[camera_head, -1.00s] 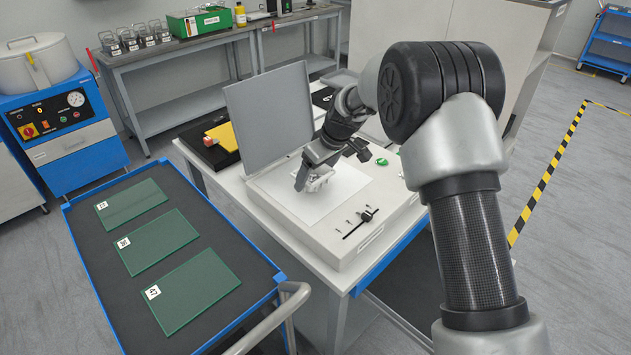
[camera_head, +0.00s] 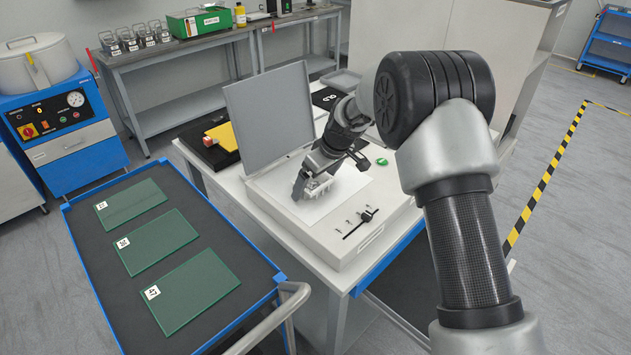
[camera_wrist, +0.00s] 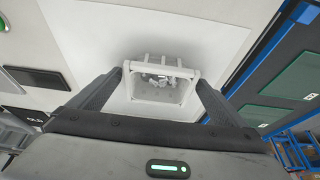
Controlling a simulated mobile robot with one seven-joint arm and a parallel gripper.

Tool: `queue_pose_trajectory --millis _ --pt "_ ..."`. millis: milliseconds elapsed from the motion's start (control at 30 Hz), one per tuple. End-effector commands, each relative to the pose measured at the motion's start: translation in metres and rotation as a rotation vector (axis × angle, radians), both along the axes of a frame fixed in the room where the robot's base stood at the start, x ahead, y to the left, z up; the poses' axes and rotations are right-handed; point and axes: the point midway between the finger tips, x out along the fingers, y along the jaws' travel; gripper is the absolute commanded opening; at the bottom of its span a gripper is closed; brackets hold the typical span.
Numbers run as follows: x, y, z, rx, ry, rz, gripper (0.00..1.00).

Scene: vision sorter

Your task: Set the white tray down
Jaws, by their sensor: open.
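The white tray (camera_wrist: 155,97) lies between the two fingers of my gripper (camera_wrist: 163,76) in the wrist view. Small pale pieces show inside it along its far side. The tray looks level on a white panel (camera_head: 348,188), though any small gap under it cannot be seen. In the head view the tray (camera_head: 321,184) is small and partly hidden by my gripper (camera_head: 311,188). The fingers are open, one on either side of the tray and close to its walls. Contact cannot be told.
A grey upright lid (camera_head: 268,110) stands behind the panel. A small black slider (camera_head: 361,222) is on the box front, and a green button (camera_head: 382,162) lies to the right. A blue-edged cart (camera_head: 215,225) with three green plates stands at the left.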

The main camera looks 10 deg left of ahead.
Motion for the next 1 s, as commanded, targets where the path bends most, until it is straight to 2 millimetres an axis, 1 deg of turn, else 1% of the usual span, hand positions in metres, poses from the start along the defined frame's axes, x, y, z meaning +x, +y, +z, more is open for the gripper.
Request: queue_pose_trajectory --millis 133,400,533,700,933,1000 --pt "-0.003 -0.006 0.019 0.001 -0.002 -0.002 0.96" --pt "-0.016 -0.025 0.073 0.0 -0.003 0.0 0.96" --pt "-0.021 -0.032 0.095 0.002 -0.003 -0.002 0.96" --pt "-0.025 -0.037 0.109 0.0 0.0 -0.001 0.96" --pt "-0.026 -0.039 0.114 -0.001 0.0 -0.002 0.96" --pt "-0.029 -0.044 0.121 -0.001 -0.003 -0.014 0.96"
